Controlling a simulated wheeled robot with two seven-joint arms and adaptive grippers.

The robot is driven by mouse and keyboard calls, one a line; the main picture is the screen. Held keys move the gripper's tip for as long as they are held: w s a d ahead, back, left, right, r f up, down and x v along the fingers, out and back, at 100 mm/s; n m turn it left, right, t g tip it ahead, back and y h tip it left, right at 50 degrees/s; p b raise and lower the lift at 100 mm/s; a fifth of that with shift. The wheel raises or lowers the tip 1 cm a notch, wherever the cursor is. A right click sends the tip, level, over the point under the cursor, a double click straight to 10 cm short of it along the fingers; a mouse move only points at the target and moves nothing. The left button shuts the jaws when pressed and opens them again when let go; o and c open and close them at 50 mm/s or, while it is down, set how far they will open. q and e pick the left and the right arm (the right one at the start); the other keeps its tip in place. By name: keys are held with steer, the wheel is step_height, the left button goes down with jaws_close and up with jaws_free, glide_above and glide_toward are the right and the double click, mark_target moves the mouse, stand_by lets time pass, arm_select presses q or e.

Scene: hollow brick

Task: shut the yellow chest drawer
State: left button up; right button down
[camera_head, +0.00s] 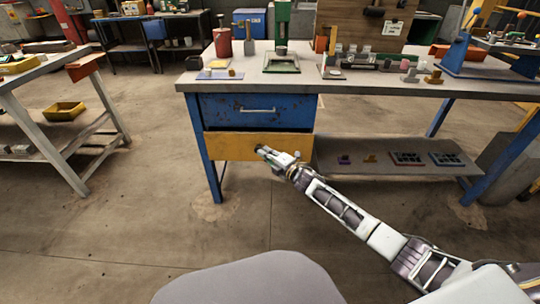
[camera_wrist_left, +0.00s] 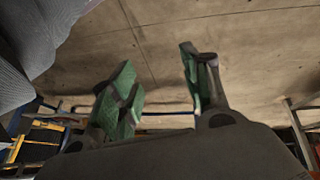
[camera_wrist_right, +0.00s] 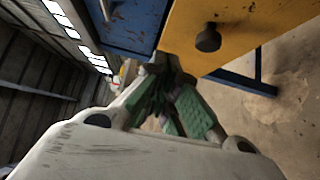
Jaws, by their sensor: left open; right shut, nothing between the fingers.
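The yellow drawer (camera_head: 228,147) is under the blue drawer (camera_head: 225,108) of the workbench. Its front looks close to level with the blue one, and I cannot tell whether a small gap is left. A dark round knob (camera_wrist_right: 208,39) on the yellow front (camera_wrist_right: 250,25) shows in the right wrist view. My right gripper (camera_head: 264,151) is shut and empty, its tips at the yellow front, away from the knob; contact is unclear. In the right wrist view its fingertips (camera_wrist_right: 160,66) meet near the yellow-blue border. My left gripper (camera_wrist_left: 157,73) is open and empty above the floor.
The workbench top (camera_head: 290,80) carries several tools and parts. A low shelf (camera_head: 385,165) with small items lies to the right of the drawers. A side table (camera_head: 45,68) stands at left, with a yellow bin (camera_head: 64,111) by it. The floor in front is clear.

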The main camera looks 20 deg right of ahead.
arm_select(q)
steer(key=shift+p+v, duration=0.35)
steer(key=shift+v, duration=0.6)
arm_select(e)
steer(key=shift+v, duration=1.35)
arm_select(q)
steer(key=shift+w+r, duration=0.15)
steer(key=shift+w, duration=0.1)
